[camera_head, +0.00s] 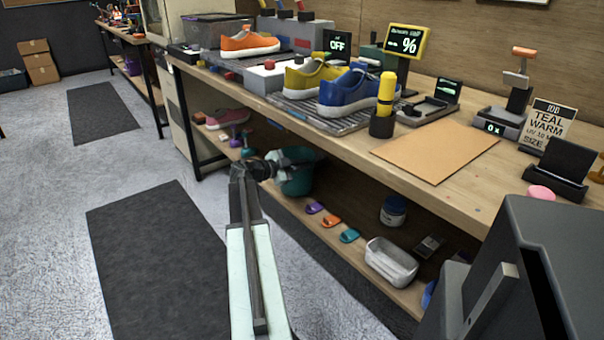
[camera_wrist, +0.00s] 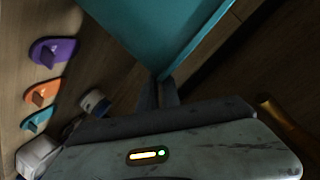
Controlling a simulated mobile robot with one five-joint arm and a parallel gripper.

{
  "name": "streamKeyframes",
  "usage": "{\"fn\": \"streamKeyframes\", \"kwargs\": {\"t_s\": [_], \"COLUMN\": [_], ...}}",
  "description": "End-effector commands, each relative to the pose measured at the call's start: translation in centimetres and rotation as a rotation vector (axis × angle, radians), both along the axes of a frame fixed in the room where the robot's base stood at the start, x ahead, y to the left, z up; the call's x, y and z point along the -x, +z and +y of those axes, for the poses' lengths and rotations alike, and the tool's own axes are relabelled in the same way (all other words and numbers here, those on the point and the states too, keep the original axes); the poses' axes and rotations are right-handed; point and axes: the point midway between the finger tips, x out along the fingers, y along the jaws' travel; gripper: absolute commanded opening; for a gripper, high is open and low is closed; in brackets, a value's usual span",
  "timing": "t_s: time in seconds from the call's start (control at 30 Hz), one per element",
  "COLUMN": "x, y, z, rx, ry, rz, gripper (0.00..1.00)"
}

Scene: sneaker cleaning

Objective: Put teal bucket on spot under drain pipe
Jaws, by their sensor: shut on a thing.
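The teal bucket (camera_head: 296,184) is at the lower shelf under the workbench, partly hidden behind my arm and gripper. My gripper (camera_head: 284,162) is at its upper edge. In the wrist view, the bucket (camera_wrist: 160,38) fills the top middle, and my gripper (camera_wrist: 166,88) is shut on its edge. Whether the bucket rests on the shelf or hangs above it I cannot tell. A brass-coloured rod or pipe (camera_wrist: 284,122) shows at the right of the wrist view; I cannot tell if it is the drain pipe. The spot is not clearly visible.
Purple (camera_head: 314,207), orange (camera_head: 331,221) and teal (camera_head: 349,235) pieces lie on the lower shelf right of the bucket. A jar (camera_head: 393,210) and a white basin (camera_head: 391,262) stand further right. The workbench top (camera_head: 470,150) overhangs the shelf.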

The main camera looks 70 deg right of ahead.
Motion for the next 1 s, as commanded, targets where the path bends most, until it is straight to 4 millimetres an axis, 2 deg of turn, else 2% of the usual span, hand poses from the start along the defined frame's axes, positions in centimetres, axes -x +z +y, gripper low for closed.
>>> {"fn": "streamKeyframes", "kwargs": {"t_s": [0.03, 0.33, 0.43, 0.77, 0.87, 1.0], "x": [0.2, 0.5, 0.5, 0.6, 0.0, -1.7], "y": [-1.3, -1.0, -0.9, -0.7, -0.4, 0.5], "z": [-0.1, -0.2, -0.2, -0.2, 0.7, 3.3], "rx": [0.0, 0.0, 0.0, 0.0, 0.0, 0.0], "ry": [-0.003, -0.007, -0.007, -0.008, -0.006, -0.005], "rz": [0.0, 0.0, 0.0, 0.0, 0.0, 0.0], "gripper": [0.0, 0.0, 0.29, 0.29, 0.29, 0.29]}}
